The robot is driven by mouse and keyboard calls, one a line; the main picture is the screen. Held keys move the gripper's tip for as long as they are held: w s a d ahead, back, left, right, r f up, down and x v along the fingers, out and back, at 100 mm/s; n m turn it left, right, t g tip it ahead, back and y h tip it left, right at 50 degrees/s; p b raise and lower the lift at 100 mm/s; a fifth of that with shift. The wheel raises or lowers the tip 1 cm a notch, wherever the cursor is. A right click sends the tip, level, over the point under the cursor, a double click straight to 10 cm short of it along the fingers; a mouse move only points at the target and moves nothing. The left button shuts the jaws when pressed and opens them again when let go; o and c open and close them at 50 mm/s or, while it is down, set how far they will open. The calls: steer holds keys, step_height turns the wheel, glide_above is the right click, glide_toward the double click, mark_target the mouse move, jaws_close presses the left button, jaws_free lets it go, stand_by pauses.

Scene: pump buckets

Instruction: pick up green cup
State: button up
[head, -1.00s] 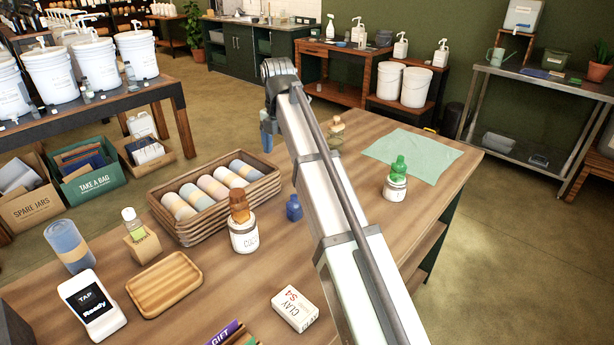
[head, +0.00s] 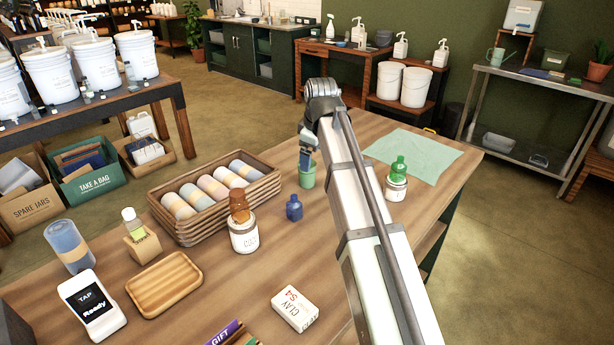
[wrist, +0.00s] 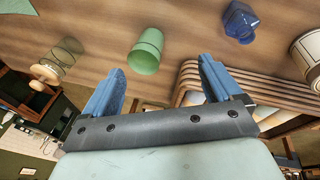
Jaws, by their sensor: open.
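In the wrist view the cup (wrist: 147,52) lies beyond the fingertips, nearer the left finger. Both blue fingers of my gripper (wrist: 160,66) are spread apart with nothing between them.
A slatted tray of rolled cloths (head: 215,195) stands left of the cup. A green-topped jar (head: 396,183) and a green cloth (head: 425,158) are to the right. A glass bottle (wrist: 58,62) shows in the wrist view.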

steer(key=w+f+m, duration=0.2)
steer(key=f+m, duration=0.1)
steer(key=f, duration=0.1)
steer(key=w+a+f+m, duration=0.1)
steer(key=w+f+m, duration=0.2)
steer(key=f, duration=0.1)
steer(key=w+f+m+t, duration=0.1)
steer(key=w+f+m, duration=0.1)
steer(key=f+m, duration=0.2)
steer(key=shift+w+a, duration=0.2)
steer(key=c, duration=1)
stand_by(0.6)
